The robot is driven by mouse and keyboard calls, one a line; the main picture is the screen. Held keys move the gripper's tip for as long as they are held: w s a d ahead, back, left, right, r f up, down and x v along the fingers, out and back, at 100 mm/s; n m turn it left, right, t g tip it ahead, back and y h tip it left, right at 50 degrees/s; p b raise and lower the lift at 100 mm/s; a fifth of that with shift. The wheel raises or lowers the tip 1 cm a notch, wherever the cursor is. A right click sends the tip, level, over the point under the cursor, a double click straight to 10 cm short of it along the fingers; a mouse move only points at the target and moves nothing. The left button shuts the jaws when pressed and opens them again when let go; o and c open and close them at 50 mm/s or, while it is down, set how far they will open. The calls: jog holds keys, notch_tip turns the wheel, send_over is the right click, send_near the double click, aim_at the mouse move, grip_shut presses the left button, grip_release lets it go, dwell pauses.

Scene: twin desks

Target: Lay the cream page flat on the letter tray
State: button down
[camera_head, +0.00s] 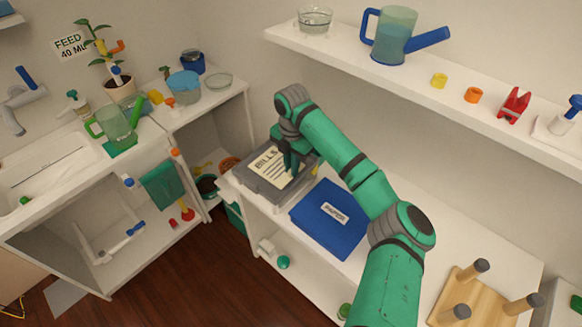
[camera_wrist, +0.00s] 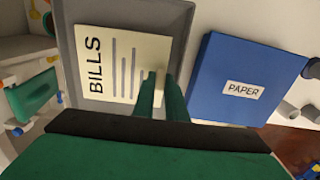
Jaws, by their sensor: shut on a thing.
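The cream page (camera_head: 276,166), marked BILLS, lies within the grey letter tray (camera_head: 256,188) on the white desk. In the wrist view the page (camera_wrist: 110,62) looks flat inside the rim of the tray (camera_wrist: 160,10), with its lettering facing up. My gripper (camera_head: 291,162) is over the right part of the page. In the wrist view its green fingers (camera_wrist: 161,82) are close together at the page's edge, shut on it. The gripped edge is partly hidden by the fingers, and I cannot tell whether the whole page touches the tray bottom.
A blue box (camera_head: 325,217) labelled PAPER sits just right of the tray. A wooden peg stand (camera_head: 470,300) is at the desk's right end. A wall shelf (camera_head: 430,95) with a blue-handled jug (camera_head: 393,38) runs above.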

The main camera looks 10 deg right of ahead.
jog(key=shift+w+a+f, duration=0.15)
jog(key=shift+f, duration=0.05)
dwell(0.6)
jog(key=shift+f, duration=0.15)
jog(key=c, duration=1.7)
grip_release()
jog(key=shift+f, duration=0.1)
jog(key=shift+r, duration=3.05)
